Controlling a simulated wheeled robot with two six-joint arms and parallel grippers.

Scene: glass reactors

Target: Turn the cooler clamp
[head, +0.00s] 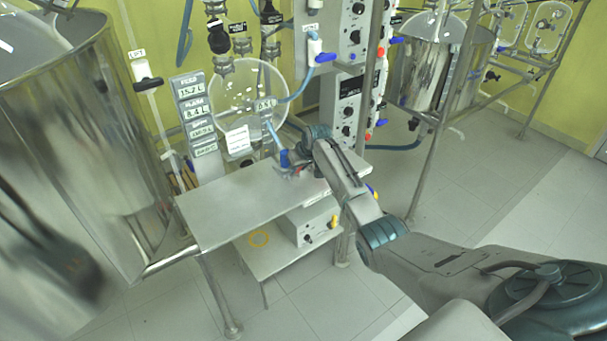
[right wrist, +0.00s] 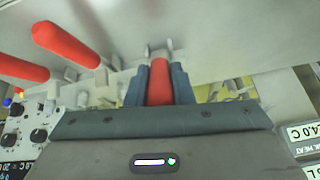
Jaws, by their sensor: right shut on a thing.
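My right gripper (right wrist: 160,88) is shut on a red clamp handle (right wrist: 160,78) in the right wrist view, with a dark finger on each side of it. No label shows to tell whether this is the cooler clamp. In the head view my right gripper (head: 292,165) is at the glass vessel's lower right, over the back of the table, beside a blue fitting. The held handle cannot be made out there. Two more red handles, an upper one (right wrist: 66,44) and a lower one (right wrist: 22,68), stick out at the left in the right wrist view. My left gripper is not in view.
A grey table (head: 240,208) stands below the glass vessel (head: 240,88). A steel tank (head: 90,150) is at the left. Readout panels (head: 195,110) stand beside the vessel. A control box (head: 348,105) and a metal post are near my right arm. Floor is clear at the right.

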